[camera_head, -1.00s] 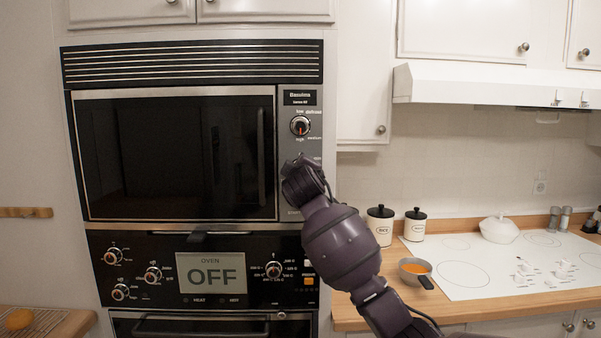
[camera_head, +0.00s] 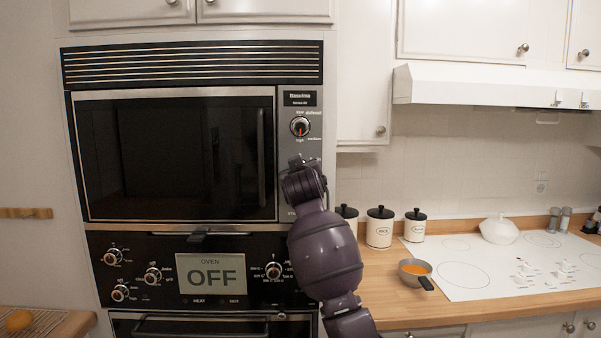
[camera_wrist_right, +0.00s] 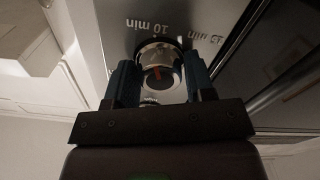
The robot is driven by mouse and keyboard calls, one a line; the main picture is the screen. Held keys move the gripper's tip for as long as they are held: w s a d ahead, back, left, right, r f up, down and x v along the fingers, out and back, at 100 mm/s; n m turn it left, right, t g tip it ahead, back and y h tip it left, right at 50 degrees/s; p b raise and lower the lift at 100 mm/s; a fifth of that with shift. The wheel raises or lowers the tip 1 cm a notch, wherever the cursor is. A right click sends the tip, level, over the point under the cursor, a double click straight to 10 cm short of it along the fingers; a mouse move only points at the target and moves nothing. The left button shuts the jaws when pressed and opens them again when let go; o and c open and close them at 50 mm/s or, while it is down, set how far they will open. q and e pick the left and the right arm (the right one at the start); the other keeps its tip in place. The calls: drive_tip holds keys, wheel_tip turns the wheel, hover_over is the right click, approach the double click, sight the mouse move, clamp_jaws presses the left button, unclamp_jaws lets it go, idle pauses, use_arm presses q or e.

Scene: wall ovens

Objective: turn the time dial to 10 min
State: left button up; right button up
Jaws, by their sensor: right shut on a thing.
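The time dial (camera_wrist_right: 158,55) is a round metallic knob with a short red mark on its face. In the right wrist view it sits between the two fingers of my right gripper (camera_wrist_right: 160,78), which is shut on it. The upside-down "10 min" label (camera_wrist_right: 168,27) is just above the dial in that view, and a "15 min" label (camera_wrist_right: 208,38) is to its right. I cannot tell exactly where the red mark points. In the head view my right gripper (camera_head: 302,170) covers the dial on the microwave's control strip. My left gripper is not in view.
The power dial (camera_head: 300,126) is just above my right gripper. The dark microwave door (camera_head: 170,155) is to the left, with the oven panel (camera_head: 211,273) reading OFF below. Canisters (camera_head: 380,227) and an orange-filled pan (camera_head: 414,270) stand on the counter at right.

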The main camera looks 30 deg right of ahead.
drive_tip(key=shift+f, duration=0.1)
idle(0.4)
drive_tip(key=o, duration=0.9)
drive_tip(key=b+v, duration=0.1)
drive_tip(key=v, duration=0.9)
drive_tip(key=shift+s+a+b, duration=0.2)
drive_tip(key=shift+s+b, duration=0.1)
drive_tip(key=shift+s, duration=0.05)
